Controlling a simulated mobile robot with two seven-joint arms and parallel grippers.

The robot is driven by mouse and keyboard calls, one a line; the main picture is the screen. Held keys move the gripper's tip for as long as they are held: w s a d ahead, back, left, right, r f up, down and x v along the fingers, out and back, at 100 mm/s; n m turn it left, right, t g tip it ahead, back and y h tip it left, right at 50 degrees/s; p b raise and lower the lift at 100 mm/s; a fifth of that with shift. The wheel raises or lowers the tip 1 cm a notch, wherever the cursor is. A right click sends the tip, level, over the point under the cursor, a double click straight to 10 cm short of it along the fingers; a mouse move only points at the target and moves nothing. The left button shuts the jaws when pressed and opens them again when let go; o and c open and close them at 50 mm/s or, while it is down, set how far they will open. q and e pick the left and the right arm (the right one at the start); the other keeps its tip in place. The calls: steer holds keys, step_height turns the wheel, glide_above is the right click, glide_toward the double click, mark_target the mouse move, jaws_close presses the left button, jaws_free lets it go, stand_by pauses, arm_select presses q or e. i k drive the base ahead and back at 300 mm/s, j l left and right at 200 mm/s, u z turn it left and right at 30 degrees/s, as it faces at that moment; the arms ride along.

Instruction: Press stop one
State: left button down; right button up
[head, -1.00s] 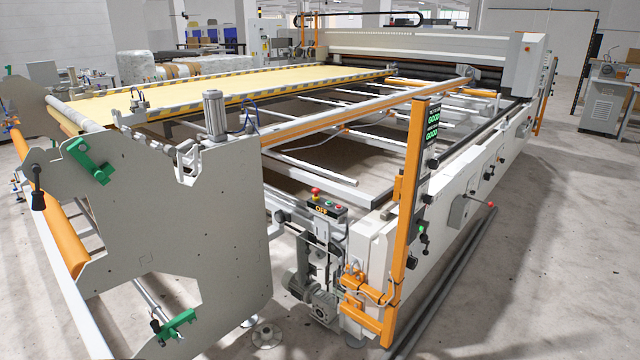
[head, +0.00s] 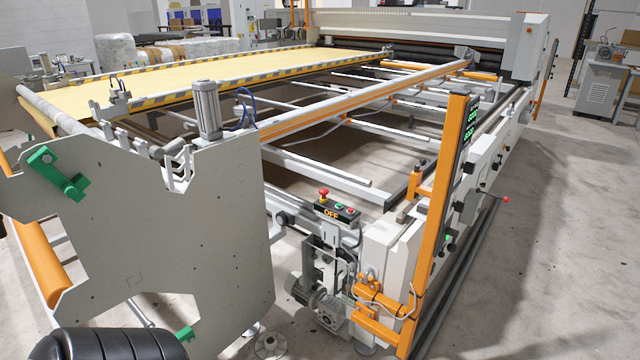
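A small dark control box (head: 338,208) stands at the near corner of the gantry, in the middle of the head view. A red mushroom stop button (head: 323,193) rises from its left end. A green button and a red button sit to its right on the top. The front of the box reads OFF. No label that reads "one" can be made out. Neither of my grippers is in view, and nothing touches the red button.
An orange post (head: 440,215) with a screen stands right of the box. A large grey side plate (head: 150,240) with green handles stands to the left. A long white frame beam runs back to the right. Open floor (head: 560,250) lies at the right.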

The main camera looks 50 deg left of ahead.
mark_target(323, 192)
steer(key=i+j, duration=0.1)
steer(key=j, duration=0.55)
steer(key=i+j, duration=0.1)
steer(key=j, duration=0.6)
steer(key=i+j, duration=0.1)
steer(key=j, duration=0.55)
steer(key=i+j, duration=0.1)
steer(key=j, duration=0.6)
steer(key=z, duration=0.05)
